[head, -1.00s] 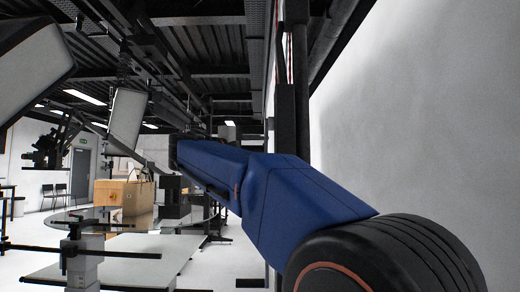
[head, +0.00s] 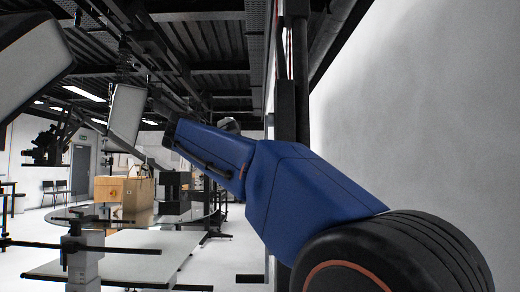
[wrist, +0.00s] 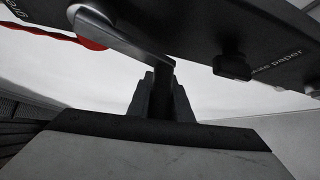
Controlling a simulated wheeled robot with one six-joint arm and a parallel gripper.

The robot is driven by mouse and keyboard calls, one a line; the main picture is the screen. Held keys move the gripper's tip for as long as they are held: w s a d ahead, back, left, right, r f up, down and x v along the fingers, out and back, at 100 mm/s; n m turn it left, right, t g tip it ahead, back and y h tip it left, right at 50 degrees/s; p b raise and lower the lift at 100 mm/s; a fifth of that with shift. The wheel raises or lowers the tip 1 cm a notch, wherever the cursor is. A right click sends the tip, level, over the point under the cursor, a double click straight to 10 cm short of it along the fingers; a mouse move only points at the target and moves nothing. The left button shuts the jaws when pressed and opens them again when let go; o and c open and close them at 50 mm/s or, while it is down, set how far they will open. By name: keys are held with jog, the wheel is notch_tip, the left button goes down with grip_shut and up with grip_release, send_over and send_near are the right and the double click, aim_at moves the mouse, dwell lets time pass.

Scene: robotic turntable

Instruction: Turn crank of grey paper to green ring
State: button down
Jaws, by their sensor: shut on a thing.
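In the wrist view my gripper (wrist: 161,92) is shut on the dark handle of a crank (wrist: 118,38). The crank has a shiny metal arm that slopes from upper left down to the handle. It is mounted by a black bar carrying labels; the left label is cut off and only partly legible, perhaps "gre". A label at the right ends in "paper". A red curved piece (wrist: 88,43) shows behind the crank at the left. I see no green ring. In the head view my gripper and the crank are not visible; my blue arm reaches away to the left.
A black knob (wrist: 232,66) hangs from the bar right of the crank. A white low table (head: 130,262) stands in front. A pale wall (head: 420,120) is close at the right.

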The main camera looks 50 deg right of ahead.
jog(key=shift+s+a+f+n+y, duration=0.35)
jog(key=shift+s+a+n+y, duration=0.5)
jog(key=shift+y, duration=0.15)
jog(key=shift+s+a+f, duration=0.2)
jog(key=shift+s+a, duration=0.1)
jog(key=shift+a, duration=0.15)
jog(key=shift+a+f, duration=0.1)
jog(key=shift+f, duration=0.05)
jog(key=c, duration=1.6)
grip_release()
